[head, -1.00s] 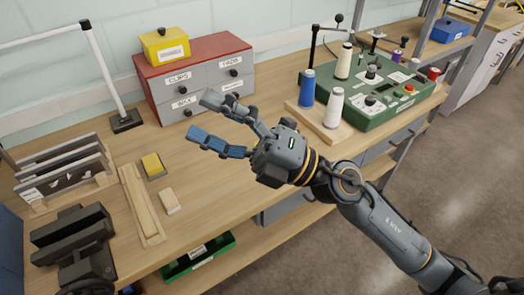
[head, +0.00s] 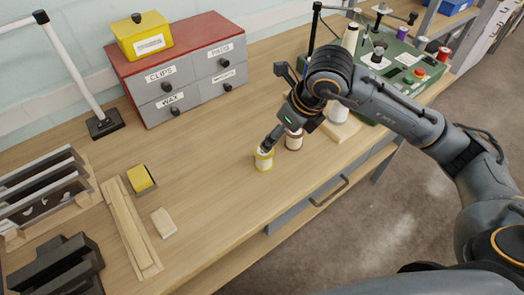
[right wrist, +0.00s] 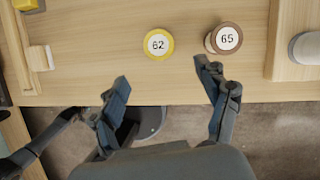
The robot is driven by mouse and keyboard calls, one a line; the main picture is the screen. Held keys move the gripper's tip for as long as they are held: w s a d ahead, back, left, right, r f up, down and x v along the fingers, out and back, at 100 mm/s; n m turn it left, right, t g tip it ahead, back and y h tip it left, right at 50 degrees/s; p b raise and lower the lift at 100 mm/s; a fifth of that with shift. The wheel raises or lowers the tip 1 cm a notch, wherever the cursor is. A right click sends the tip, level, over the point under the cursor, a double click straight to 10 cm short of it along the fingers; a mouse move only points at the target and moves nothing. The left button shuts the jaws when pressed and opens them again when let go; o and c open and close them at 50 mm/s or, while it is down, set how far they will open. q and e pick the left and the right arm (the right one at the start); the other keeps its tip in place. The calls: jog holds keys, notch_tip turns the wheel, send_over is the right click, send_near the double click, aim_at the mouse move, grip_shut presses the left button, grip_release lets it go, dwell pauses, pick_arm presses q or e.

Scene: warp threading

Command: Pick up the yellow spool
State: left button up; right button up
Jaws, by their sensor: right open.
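The yellow spool (head: 263,158) stands upright on the bench top in the head view. In the right wrist view its top (right wrist: 158,44) is a yellow ring with a white disc marked 62. My right gripper (right wrist: 163,75) is open and empty. In the right wrist view the yellow spool lies beyond its fingertips, sideways between the two fingers. In the head view a finger hangs close by the spool's upper right; I cannot tell whether it touches. My left gripper is in neither view.
A brown spool (head: 294,138) marked 65 stands close right of the yellow one (right wrist: 227,38). A wooden block with a white cone (head: 338,112) lies further right. Left are a wood block (head: 163,223) and a yellow block (head: 141,179). A drawer cabinet (head: 180,65) stands behind.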

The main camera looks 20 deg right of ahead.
send_over(269, 154)
jog(key=s, duration=0.1)
notch_tip(269, 154, down, 4)
jog(key=f, duration=0.1)
jog(key=shift+d+p+x, duration=0.25)
jog(key=shift+p+x, duration=0.85)
jog(key=shift+x, duration=0.1)
jog(key=x, duration=0.2)
jog(key=shift+w+a+f+p, duration=0.1)
jog(key=shift+w+f+p, duration=0.15)
jog(key=shift+p, duration=0.1)
jog(key=shift+w+f, duration=0.15)
jog(key=shift+f, duration=0.25)
jog(key=shift+c, duration=0.3)
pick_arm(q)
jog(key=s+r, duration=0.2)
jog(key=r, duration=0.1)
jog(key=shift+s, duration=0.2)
pick_arm(e)
jog(key=c, duration=1.2)
